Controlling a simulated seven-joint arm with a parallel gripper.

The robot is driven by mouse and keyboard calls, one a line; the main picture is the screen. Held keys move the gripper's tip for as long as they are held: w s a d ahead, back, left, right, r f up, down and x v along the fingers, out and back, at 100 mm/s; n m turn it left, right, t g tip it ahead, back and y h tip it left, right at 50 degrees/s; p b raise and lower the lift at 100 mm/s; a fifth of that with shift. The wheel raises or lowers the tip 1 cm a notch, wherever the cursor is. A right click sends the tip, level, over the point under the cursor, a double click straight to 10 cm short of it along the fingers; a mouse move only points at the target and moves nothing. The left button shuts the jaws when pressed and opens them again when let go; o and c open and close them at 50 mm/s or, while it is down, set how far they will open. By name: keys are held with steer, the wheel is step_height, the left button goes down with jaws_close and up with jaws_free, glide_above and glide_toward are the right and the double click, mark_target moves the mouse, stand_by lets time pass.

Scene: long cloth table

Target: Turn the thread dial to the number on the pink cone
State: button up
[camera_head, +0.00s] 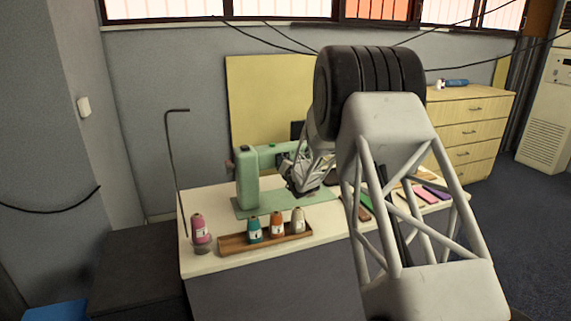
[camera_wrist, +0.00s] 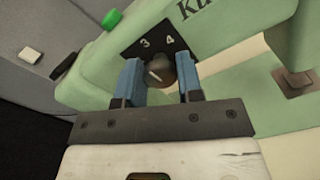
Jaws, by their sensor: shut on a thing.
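The thread dial (camera_wrist: 159,74) is a dark round knob with a pale pointer line, on a black plate (camera_wrist: 150,42) showing the numbers 3 and 4 on the green sewing machine (camera_wrist: 225,38). My gripper (camera_wrist: 160,68) has its two blue fingers on either side of the dial, shut on it. The rest of the plate is hidden.
A wooden tray (camera_head: 238,250) along the front edge holds a teal cone (camera_head: 255,230), an orange cone (camera_head: 277,224) and a whitish cone (camera_head: 298,220). A thin bent rod (camera_head: 170,150) rises at the left. Flat coloured pieces (camera_head: 432,192) lie on the right.

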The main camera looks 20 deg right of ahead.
stand_by(0.3)
steer(key=o, duration=0.9)
steer(key=shift+s, duration=0.15)
steer(key=shift+s, duration=3.75)
